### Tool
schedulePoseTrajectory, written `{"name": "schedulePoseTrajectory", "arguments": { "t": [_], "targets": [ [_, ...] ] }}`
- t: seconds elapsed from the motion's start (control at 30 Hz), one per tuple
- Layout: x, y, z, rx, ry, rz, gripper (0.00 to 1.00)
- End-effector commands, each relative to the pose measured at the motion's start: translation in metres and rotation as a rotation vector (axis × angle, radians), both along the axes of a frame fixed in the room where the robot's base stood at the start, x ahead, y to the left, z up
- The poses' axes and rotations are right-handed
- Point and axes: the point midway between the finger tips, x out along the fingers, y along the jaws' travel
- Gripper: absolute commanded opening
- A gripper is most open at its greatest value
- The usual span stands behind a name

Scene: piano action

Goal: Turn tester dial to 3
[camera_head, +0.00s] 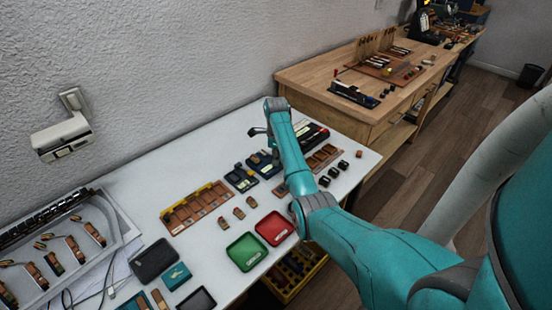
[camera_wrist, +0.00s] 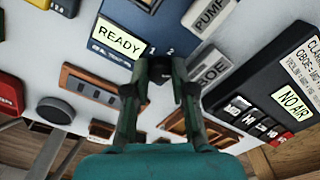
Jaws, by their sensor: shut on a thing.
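The tester (camera_wrist: 133,25) is a dark blue box with a lit READY screen (camera_wrist: 118,39) in the wrist view. The numerals 1 and 2 show on its face beside the dial. The dial (camera_wrist: 160,70) is a small dark knob, mostly covered by my fingers. My gripper (camera_wrist: 160,75) is shut on the dial, one finger on each side. The dial's pointer and the numeral 3 cannot be made out. In the head view my arm reaches over the dark blue boxes at the back of the white table, and the fingertips are hidden.
A dark device with a NO AIR screen (camera_wrist: 294,101) stands to the right in the wrist view. A PUMP label (camera_wrist: 209,14) is close by.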

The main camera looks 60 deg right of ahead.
Motion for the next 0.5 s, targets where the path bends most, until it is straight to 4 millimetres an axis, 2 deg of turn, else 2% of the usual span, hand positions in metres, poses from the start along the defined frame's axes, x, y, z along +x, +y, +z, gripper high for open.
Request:
{"name": "schedulePoseTrajectory", "arguments": {
  "t": [0.07,0.1,0.2,0.5],
  "targets": [
    [0.0003,0.0001,0.0,0.0,0.0,0.0,0.0],
    [0.0003,0.0001,0.0,0.0,0.0,0.0,0.29],
    [0.0002,0.0001,0.0,0.0,0.0,0.0,0.5],
    [0.0002,-0.0001,0.0012,0.0,0.0,0.001,0.5]
  ]
}}
